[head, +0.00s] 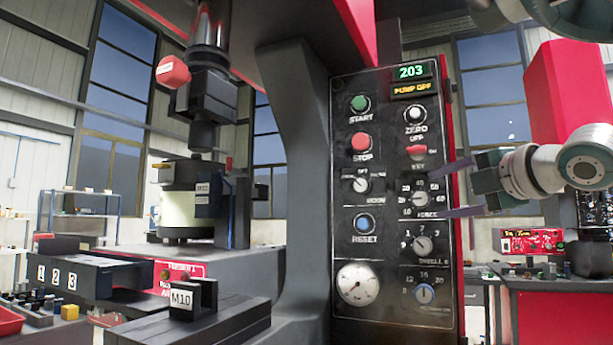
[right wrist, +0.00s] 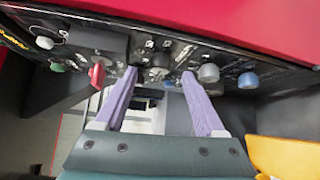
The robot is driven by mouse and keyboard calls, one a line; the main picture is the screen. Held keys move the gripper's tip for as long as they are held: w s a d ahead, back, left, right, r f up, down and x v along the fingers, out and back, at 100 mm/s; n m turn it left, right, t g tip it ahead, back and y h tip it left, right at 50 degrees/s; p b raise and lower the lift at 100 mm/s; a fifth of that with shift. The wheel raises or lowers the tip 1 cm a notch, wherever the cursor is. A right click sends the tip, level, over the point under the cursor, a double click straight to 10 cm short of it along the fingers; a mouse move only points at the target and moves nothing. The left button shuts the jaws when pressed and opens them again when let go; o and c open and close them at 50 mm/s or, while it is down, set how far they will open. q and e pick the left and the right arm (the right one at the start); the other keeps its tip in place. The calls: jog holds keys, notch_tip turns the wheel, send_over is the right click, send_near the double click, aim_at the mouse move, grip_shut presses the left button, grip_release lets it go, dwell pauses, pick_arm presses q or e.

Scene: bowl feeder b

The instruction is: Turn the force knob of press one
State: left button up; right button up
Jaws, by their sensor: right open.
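The force knob (head: 420,199) is a grey rotary knob with a numbered scale on the dark control panel (head: 385,262) of the press. My right gripper (head: 452,190) is open in front of it, with its purple fingers reaching toward the panel from the right, one above the knob's height and one below. In the right wrist view the force knob (right wrist: 158,74) sits between the two spread fingertips of the gripper (right wrist: 160,80). I cannot tell whether the fingers touch the panel. My left gripper is not in view.
A red key switch (head: 418,152) sits just above the force knob and the dwell knob (head: 423,245) just below. Green start (head: 359,103), red stop (head: 361,143) and blue reset (head: 363,223) buttons are at left. The display (head: 411,72) reads 203.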

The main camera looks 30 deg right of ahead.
aim_at(424, 198)
jog(key=w+p, duration=0.1)
jog(key=w, duration=0.1)
jog(key=shift+w, duration=0.4)
jog(key=shift+w+f+p, duration=0.25)
jog(key=shift+w+p, duration=0.15)
jog(key=shift+w, duration=0.35)
jog(key=shift+c, duration=0.4)
grip_shut()
